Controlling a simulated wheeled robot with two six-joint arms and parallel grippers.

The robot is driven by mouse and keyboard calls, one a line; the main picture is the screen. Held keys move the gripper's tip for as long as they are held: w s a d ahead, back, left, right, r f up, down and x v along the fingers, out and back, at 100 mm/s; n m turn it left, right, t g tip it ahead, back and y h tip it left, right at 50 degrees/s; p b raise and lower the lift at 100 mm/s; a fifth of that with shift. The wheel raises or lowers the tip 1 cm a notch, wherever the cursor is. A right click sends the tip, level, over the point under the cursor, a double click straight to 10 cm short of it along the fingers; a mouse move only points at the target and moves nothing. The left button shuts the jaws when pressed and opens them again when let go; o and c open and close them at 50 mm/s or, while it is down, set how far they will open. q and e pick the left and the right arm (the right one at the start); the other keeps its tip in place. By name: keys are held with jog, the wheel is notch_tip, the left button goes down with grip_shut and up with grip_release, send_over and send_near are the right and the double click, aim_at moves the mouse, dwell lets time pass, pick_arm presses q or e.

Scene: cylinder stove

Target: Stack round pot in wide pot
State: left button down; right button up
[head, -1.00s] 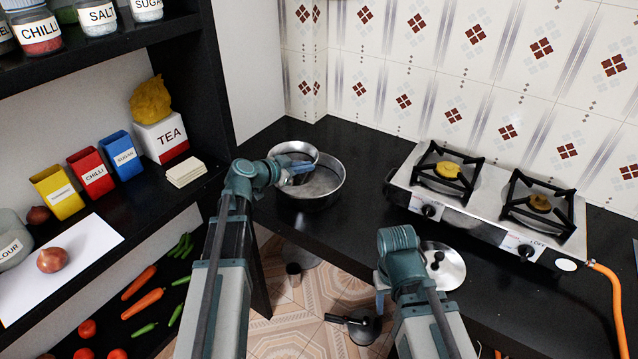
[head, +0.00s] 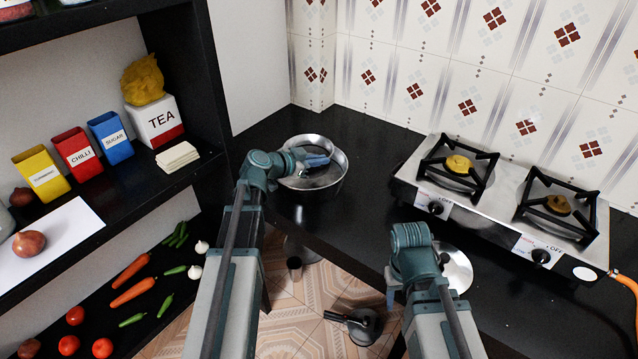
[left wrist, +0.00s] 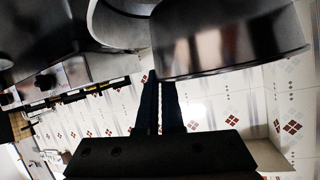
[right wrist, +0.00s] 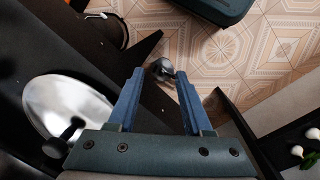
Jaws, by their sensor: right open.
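The round pot (head: 326,143), shiny metal, is at the wide pot (head: 322,195) on the back-left of the black counter. Their rims overlap in the head view, and I cannot tell how deep the round pot sits. My left gripper (head: 318,162) reaches over the rims, its fingers close together on the round pot's wall. In the left wrist view the fingers (left wrist: 160,95) meet a dark shiny pot wall, and another pot edge shows beside it. My right gripper (right wrist: 160,78) is open and empty, beside the counter's front edge above the floor.
A gas stove (head: 500,200) stands on the counter at the right. A metal lid (head: 457,268) lies near the front edge, partly behind my right arm. Shelves with boxes and vegetables stand at the left. Counter between pots and stove is clear.

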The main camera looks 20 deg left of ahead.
aim_at(320, 174)
pick_arm(q)
jog(key=shift+f+b, duration=2.1)
jog(key=shift+f, duration=0.6)
pick_arm(e)
jog(key=shift+f, duration=2.7)
pick_arm(q)
jog(key=shift+f+b, duration=0.35)
jog(key=c, duration=1.1)
grip_release()
jog(key=shift+o, duration=0.2)
pick_arm(e)
jog(key=shift+f, duration=0.3)
pick_arm(q)
jog(key=shift+r, duration=0.1)
jog(key=shift+r+p, duration=0.3)
jog(key=shift+p, duration=0.1)
jog(key=p+v, duration=0.4)
jog(key=v, duration=0.8)
pick_arm(e)
jog(key=shift+r, duration=2.6)
